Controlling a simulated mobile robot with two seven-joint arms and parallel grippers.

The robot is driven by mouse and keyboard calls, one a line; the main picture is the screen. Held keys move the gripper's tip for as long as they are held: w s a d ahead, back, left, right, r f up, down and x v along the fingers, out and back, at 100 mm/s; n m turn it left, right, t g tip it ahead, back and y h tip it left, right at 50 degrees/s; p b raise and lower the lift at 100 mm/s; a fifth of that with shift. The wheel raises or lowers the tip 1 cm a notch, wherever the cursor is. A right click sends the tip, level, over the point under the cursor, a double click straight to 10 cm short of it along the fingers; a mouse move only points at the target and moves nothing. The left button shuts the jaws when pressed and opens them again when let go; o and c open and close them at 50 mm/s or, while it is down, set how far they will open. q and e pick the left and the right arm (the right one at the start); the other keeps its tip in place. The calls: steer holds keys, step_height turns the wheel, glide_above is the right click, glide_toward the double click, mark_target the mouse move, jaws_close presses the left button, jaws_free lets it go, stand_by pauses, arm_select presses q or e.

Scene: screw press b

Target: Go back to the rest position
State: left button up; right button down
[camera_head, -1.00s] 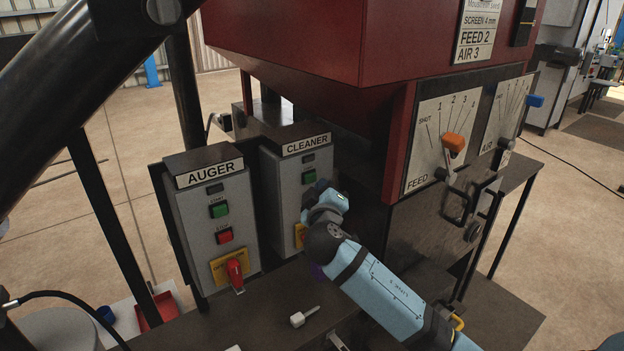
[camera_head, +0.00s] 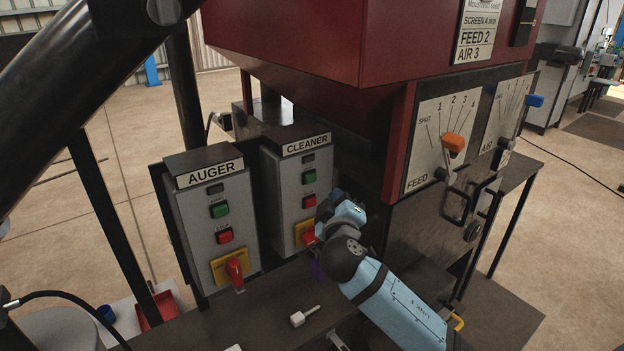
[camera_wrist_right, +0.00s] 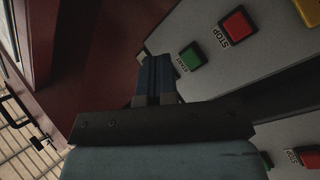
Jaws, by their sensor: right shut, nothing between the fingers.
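My right gripper (camera_head: 323,209) is beside the right edge of the grey CLEANER panel (camera_head: 286,192), small and partly hidden by my wrist in the head view. In the right wrist view its fingers (camera_wrist_right: 154,72) are together and empty, close to the green START button (camera_wrist_right: 191,57). A gap to the panel cannot be judged for certain. A red STOP button (camera_wrist_right: 238,25) is further along the same panel. In the head view the CLEANER panel shows a green button (camera_head: 309,201) and a red switch (camera_head: 309,237) on a yellow plate. My left gripper is not in view.
The AUGER panel (camera_head: 213,221) stands to the left. The red machine body (camera_head: 290,45) hangs above, with the FEED lever (camera_head: 453,143) and AIR lever (camera_head: 534,101) at right. A small white-handled item (camera_head: 298,319) lies on the dark bench (camera_head: 265,312).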

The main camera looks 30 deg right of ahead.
stand_by(0.5)
steer(key=s+a+f+n+g+y+p, duration=0.1)
steer(key=s+a+f+y+p, duration=0.2)
steer(key=f, duration=0.5)
steer(key=s+a+f+n+g+y+p, duration=0.1)
steer(key=s+a+f+y, duration=0.35)
steer(key=f, duration=0.35)
steer(key=s+a+f+m+g+y+p, duration=0.1)
steer(key=s+a+f+y+p, duration=0.1)
steer(key=s+a+f, duration=0.3)
steer(key=s+a+f+m+g+y+p, duration=0.1)
steer(key=s+a+f+y, duration=0.3)
steer(key=s, duration=0.8)
steer(key=shift+s+a+f+m+g+p, duration=0.25)
steer(key=shift+a+f+g+p, duration=0.2)
steer(key=shift+f+p, duration=0.25)
steer(key=shift+d, duration=0.1)
